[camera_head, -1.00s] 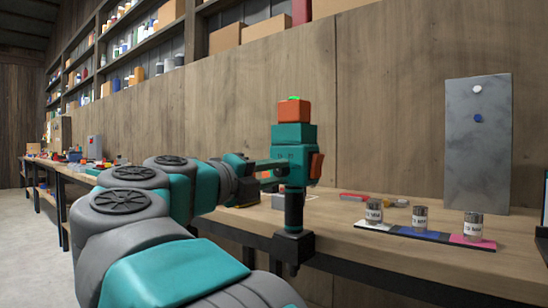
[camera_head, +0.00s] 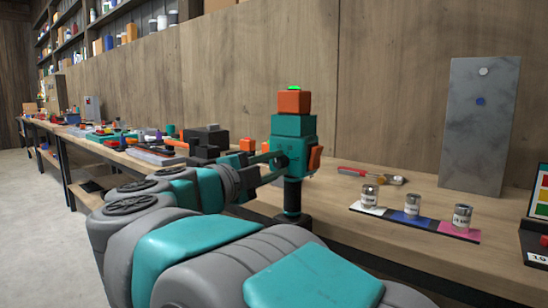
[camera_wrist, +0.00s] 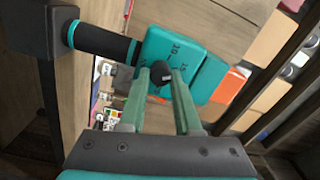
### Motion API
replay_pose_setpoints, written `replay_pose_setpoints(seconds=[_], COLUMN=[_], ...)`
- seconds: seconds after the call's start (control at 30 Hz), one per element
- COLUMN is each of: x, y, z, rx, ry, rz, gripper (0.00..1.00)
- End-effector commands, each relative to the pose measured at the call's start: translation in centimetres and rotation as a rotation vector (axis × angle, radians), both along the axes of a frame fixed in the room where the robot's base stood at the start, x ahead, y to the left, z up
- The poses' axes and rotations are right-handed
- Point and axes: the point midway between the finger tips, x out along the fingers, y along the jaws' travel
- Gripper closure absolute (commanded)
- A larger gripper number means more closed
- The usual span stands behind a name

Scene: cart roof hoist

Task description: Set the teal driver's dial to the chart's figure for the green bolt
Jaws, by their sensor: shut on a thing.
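The teal driver (camera_head: 293,135) stands upright near the bench's front edge, with an orange block and a green light on top and a dark shaft below. In the wrist view its teal face (camera_wrist: 163,45) carries scale figures, too small to read surely. The dial, a dark round knob (camera_wrist: 160,75), sits on that face between my fingertips. My gripper (camera_head: 277,163) reaches the driver from the left and is shut on the dial; the fingers (camera_wrist: 161,85) flank it. A panel with coloured squares (camera_head: 542,195), perhaps the chart, is cut off at the right edge. I cannot make out a green bolt.
Several labelled cans (camera_head: 411,205) stand on a white, blue and pink strip (camera_head: 432,226) to the right of the driver. A grey metal plate (camera_head: 480,130) leans on the wall. Tools and boxes (camera_head: 205,142) crowd the bench further left.

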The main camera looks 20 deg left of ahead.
Motion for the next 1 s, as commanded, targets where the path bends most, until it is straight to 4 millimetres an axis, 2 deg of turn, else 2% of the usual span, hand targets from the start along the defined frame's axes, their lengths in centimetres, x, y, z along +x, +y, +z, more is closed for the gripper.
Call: replay_pose_setpoints(seconds=[0.5,0.53,0.77,1.0], x=[0.01,0.01,0.01,0.00], y=[0.02,0.02,0.00,0.01], z=[-0.10,-0.10,-0.06,-0.05], rx=[-0.017,-0.017,-0.017,-0.017], ry=[0.009,0.009,0.007,0.007], rz=[0.001,0.001,0.000,0.000], gripper=[1.00,0.64,0.39,0.37])
